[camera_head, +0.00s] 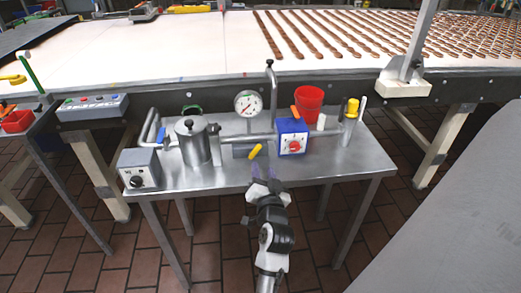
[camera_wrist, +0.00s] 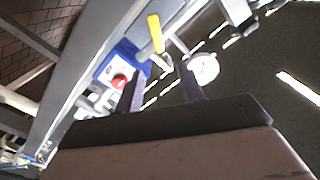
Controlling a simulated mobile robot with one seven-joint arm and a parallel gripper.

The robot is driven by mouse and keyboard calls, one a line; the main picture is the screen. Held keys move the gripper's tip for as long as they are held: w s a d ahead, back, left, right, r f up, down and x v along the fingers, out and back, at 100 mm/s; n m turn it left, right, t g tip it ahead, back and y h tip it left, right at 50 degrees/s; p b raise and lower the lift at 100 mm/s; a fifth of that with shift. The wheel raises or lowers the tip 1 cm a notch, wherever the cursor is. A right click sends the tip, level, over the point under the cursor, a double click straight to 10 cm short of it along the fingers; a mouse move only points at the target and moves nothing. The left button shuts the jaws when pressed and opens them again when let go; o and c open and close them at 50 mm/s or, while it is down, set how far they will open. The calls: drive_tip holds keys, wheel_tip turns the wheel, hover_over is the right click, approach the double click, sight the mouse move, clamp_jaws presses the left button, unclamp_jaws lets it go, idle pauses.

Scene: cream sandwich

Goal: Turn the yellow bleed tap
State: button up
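A yellow lever-shaped tap handle (camera_head: 255,151) sits on the pipework at the front middle of the metal table, left of a blue box. It also shows in the wrist view (camera_wrist: 155,33), beyond my fingertips. My gripper (camera_head: 266,176) is at the table's front edge, just below and a little right of the handle. In the wrist view my gripper (camera_wrist: 160,80) has its two fingers apart with nothing between them. The handle is not touched, as far as I can see. A second yellow part, a knob (camera_head: 352,107), stands upright at the table's right end.
The blue box (camera_head: 292,137) with a red knob is close on the right. A round gauge (camera_head: 248,103) stands behind the handle. A steel pot (camera_head: 193,141) and grey box (camera_head: 139,168) are left; a red bucket (camera_head: 309,103) is behind. The steel table's (camera_head: 345,161) front right is bare.

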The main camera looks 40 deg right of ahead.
sight(260, 148)
drive_tip(key=p+x, duration=0.2)
drive_tip(key=x, duration=0.7)
drive_tip(key=shift+w+d, duration=0.15)
drive_tip(key=shift+d, duration=0.05)
drive_tip(key=shift+c, duration=0.2)
clamp_jaws()
drive_tip(key=shift+d+f+m, duration=0.2)
drive_tip(key=shift+m, duration=0.6)
drive_tip(key=shift+o, duration=0.2)
unclamp_jaws()
drive_tip(key=shift+s, duration=0.2)
